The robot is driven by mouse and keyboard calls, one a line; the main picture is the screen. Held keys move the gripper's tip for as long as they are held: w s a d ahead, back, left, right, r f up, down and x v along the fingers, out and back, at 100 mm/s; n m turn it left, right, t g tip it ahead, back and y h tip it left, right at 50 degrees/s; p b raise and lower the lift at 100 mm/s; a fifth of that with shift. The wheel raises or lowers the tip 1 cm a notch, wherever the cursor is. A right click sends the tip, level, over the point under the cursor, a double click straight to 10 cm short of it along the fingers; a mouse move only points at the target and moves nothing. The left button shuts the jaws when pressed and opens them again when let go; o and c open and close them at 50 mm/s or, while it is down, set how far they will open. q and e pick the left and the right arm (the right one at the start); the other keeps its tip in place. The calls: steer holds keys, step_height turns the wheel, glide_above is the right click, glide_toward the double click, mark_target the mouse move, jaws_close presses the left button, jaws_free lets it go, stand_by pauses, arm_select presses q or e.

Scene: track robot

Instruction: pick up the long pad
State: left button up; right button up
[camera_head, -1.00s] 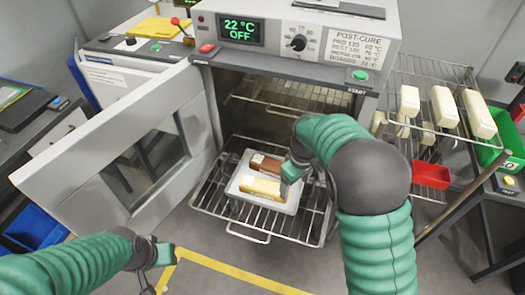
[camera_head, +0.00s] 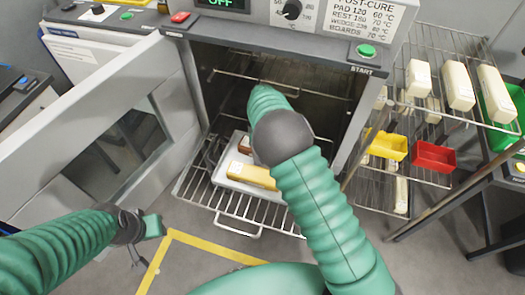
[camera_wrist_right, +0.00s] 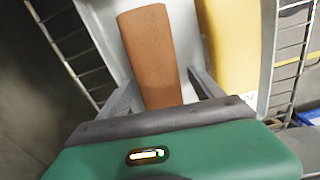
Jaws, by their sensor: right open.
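A brown block (camera_wrist_right: 147,45) and a yellow block (camera_wrist_right: 232,45) lie side by side on a pale tray (camera_head: 222,178) on the oven's pulled-out wire rack. In the head view the yellow block (camera_head: 250,175) shows, while the brown block (camera_head: 244,145) is mostly hidden by my right arm. I cannot tell which piece is the long pad. My right gripper (camera_wrist_right: 162,88) is open, its fingers on either side of the brown block's near end. My left gripper (camera_head: 148,228) is low at the left, away from the tray; its jaws are unclear.
The oven door (camera_head: 110,120) stands open on the left. A wire shelf (camera_head: 440,105) on the right bears several cream blocks, with a yellow bin (camera_head: 387,145) and a red bin (camera_head: 434,156) below. The oven's wire rack (camera_head: 262,217) surrounds the tray.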

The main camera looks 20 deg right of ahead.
steer(key=shift+d+f, duration=0.1)
steer(key=shift+d, duration=0.2)
steer(key=shift+c, duration=0.6)
steer(key=shift+a, duration=0.3)
steer(key=c, duration=0.9)
steer(key=shift+d, duration=0.15)
steer(key=c, duration=0.5)
